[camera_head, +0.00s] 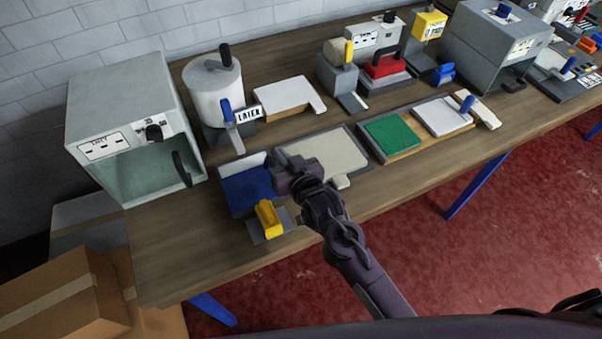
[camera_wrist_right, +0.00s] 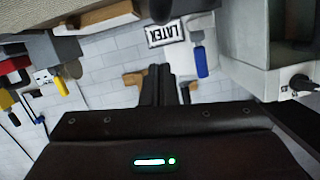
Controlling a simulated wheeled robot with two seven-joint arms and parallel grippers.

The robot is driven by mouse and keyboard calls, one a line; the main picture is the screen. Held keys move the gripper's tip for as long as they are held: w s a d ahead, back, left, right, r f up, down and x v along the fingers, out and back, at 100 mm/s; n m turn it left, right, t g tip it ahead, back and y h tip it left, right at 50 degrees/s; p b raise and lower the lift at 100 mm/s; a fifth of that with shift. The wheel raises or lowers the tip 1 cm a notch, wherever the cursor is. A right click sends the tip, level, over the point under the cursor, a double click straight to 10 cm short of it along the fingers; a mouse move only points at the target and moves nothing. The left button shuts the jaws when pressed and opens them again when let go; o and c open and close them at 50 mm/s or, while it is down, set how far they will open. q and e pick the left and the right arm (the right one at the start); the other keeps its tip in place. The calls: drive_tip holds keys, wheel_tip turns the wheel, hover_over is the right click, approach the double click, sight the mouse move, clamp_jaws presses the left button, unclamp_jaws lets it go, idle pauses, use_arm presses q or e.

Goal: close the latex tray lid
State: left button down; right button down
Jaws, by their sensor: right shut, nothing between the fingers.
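My right gripper (camera_head: 284,172) is shut and empty, above the bench between a dark blue pad and a beige panel. Its closed fingers (camera_wrist_right: 158,85) also show in the right wrist view. The beige panel (camera_head: 325,152) lies flat in a dark grey frame, with a pale tab (camera_head: 341,182) at its front edge. Behind it a white slab (camera_head: 285,95) with a tab lies on a wooden base, beside the LATEX label (camera_head: 248,114). The label also shows in the wrist view (camera_wrist_right: 165,33). I cannot tell which flat piece is the latex tray lid. My left gripper is not in view.
A white cylinder (camera_head: 214,90) with a blue lever stands behind. An open grey box (camera_head: 135,125) is at the left. The blue pad (camera_head: 240,192) and a yellow-handled tool (camera_head: 268,218) are near the front edge. A green pad (camera_head: 391,133) lies to the right.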

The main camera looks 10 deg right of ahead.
drive_tip(key=s+d+f+g+h+b, duration=0.1)
drive_tip(key=s+d+g+h+b, duration=0.3)
drive_tip(key=s+d, duration=0.6)
drive_tip(key=s+d+f+g+h+p, duration=0.1)
drive_tip(key=s+d+f+g, duration=0.1)
drive_tip(key=s+d+g, duration=0.85)
drive_tip(key=s+a+f+t+b, duration=0.1)
drive_tip(key=s+f, duration=0.1)
drive_tip(key=f, duration=1.5)
drive_tip(key=s+a+f+t+b, duration=0.2)
drive_tip(key=s+f, duration=0.1)
drive_tip(key=f, duration=1.4)
drive_tip(key=s+d+f+g, duration=0.1)
drive_tip(key=s+d+f, duration=0.1)
drive_tip(key=s+f, duration=0.7)
drive_tip(key=s+d+f+b, duration=0.1)
drive_tip(key=s+f, duration=0.8)
drive_tip(key=shift+s+d+g, duration=0.3)
drive_tip(key=shift+d+g, duration=0.05)
